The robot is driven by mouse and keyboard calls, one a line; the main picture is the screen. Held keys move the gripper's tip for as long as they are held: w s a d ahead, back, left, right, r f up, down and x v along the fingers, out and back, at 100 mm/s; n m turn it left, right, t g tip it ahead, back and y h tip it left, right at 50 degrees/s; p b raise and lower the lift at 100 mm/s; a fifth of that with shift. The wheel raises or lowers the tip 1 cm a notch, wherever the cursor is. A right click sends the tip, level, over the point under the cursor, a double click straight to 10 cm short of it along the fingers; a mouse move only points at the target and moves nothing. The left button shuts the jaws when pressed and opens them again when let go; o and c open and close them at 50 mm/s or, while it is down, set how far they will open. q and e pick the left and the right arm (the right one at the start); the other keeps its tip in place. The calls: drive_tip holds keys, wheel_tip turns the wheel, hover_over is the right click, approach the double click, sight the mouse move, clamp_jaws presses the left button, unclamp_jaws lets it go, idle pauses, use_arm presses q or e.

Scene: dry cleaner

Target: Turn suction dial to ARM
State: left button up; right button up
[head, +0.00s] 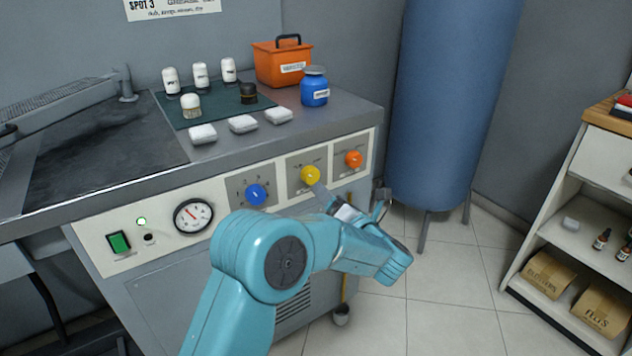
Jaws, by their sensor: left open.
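The front control panel (100,233) of the grey table carries three dials in a row. They are a blue dial (256,194) with numbers around it, a yellow dial (310,174) and an orange dial (353,159). The labels are too small to read, so I cannot tell which is the suction dial or where any pointer is set. My left gripper (352,198) is open in front of the panel, below and right of the yellow dial. One finger reaches up close to the yellow dial; contact cannot be told. My right gripper is not in view.
A pressure gauge (193,215) and a green switch (119,242) sit left on the panel. White bottles, white blocks, a blue jar (314,87) and an orange box (283,62) stand on the tabletop. A blue tank (450,100) and a shelf (545,234) are right; floor between is clear.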

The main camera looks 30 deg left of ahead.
sight(313, 177)
use_arm(q)
drive_tip(key=x, duration=0.8)
drive_tip(key=shift+w+a, duration=0.15)
drive_tip(key=shift+a, duration=0.05)
drive_tip(key=c, duration=1)
